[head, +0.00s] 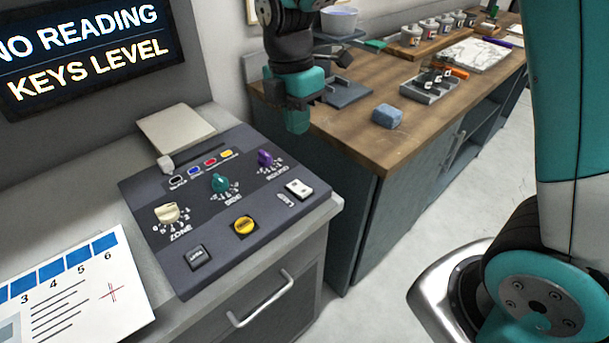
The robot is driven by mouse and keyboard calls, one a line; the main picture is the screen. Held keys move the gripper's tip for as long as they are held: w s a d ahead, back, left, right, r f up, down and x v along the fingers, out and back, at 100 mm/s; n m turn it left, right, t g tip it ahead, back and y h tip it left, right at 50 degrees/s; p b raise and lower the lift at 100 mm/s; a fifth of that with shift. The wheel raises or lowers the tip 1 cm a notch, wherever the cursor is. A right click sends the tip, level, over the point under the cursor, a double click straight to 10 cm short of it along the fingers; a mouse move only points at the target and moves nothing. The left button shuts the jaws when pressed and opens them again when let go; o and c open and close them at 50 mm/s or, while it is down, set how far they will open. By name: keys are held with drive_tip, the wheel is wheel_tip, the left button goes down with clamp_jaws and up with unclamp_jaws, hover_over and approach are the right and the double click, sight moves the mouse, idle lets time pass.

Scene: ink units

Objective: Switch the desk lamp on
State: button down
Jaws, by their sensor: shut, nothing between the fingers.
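I cannot make out a desk lamp in the head view. A dark control console (190,238) sits on the grey cabinet. At its right edge is a white rocker switch (299,188) with a small label I cannot read. My gripper (298,122) points down, shut and empty, behind and above the console's right side, in front of the wooden bench. It appears apart from the console.
A printed card (75,290) lies at left. The wooden bench (335,130) holds a blue block (387,115) and trays.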

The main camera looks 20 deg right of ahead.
sight(304, 190)
idle(0.3)
drive_tip(key=f, duration=0.4)
drive_tip(key=s+f+p, duration=0.1)
drive_tip(key=f, duration=0.4)
drive_tip(key=f+p, duration=0.1)
drive_tip(key=f, duration=0.4)
drive_tip(key=shift+s+d, duration=0.25)
drive_tip(key=shift+s, duration=0.05)
